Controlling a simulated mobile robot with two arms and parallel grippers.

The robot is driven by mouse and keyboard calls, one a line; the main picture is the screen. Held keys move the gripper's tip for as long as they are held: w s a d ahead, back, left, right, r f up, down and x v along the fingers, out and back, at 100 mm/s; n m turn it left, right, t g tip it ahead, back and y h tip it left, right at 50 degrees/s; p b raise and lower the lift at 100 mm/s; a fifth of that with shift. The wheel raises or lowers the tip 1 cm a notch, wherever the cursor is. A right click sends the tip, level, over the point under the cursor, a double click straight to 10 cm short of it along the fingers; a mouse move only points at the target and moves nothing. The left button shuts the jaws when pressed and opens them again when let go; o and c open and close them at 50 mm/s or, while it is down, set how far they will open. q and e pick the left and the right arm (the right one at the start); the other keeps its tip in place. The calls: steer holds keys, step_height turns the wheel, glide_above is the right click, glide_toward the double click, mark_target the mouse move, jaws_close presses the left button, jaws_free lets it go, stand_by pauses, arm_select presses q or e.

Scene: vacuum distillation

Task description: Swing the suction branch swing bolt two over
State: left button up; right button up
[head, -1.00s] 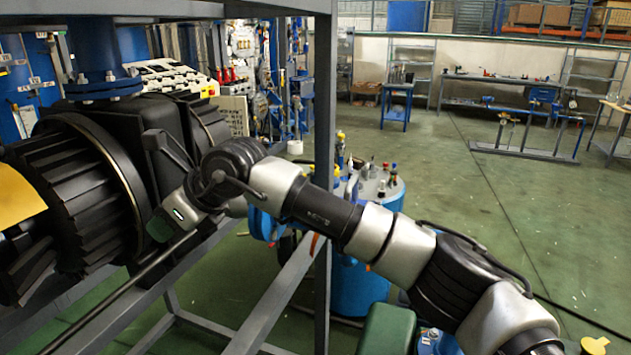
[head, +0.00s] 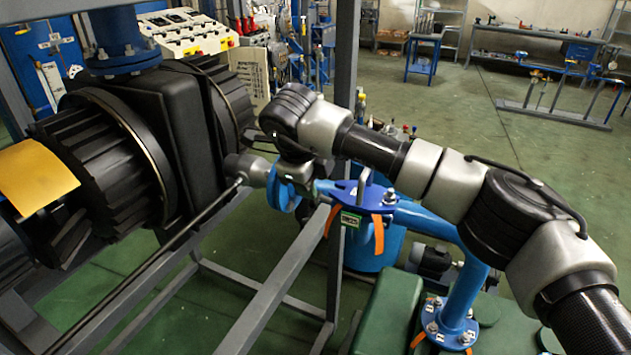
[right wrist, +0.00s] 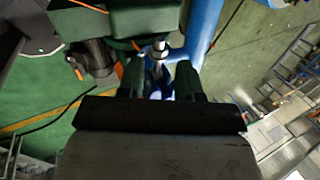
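The blue suction branch (head: 462,295) rises from a green machine and bends left to a blue flanged end (head: 365,199), with small upright bolts and orange straps. My right arm reaches in from the right, its wrist above and left of that flange. My right gripper is largely hidden in the head view. In the right wrist view my right gripper (right wrist: 158,72) has its two dark fingers apart. A shiny metal bolt (right wrist: 158,50) shows in the gap, beside a blue pipe (right wrist: 204,30). I cannot tell whether the fingers touch it. My left gripper is out of view.
A dark ribbed machine (head: 110,165) fills the left inside a grey frame (head: 343,150). A long thin rod (head: 150,265) slopes up to a silver fitting near my wrist. Open green floor lies to the right and beyond.

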mark_target(323, 198)
steer(key=shift+p+x, duration=0.5)
steer(key=shift+x, duration=1.35)
jaws_close()
steer(key=shift+f+b, duration=0.1)
steer(key=shift+b, duration=0.35)
steer(key=y+b, duration=0.1)
steer(key=b, duration=0.2)
steer(key=r+t+y+b, duration=0.1)
steer(key=b, duration=0.2)
steer(key=shift+s+d+r+y, duration=0.2)
steer(key=shift+d+r+y, duration=0.05)
steer(key=shift+d+y, duration=0.05)
steer(key=shift+m, duration=0.3)
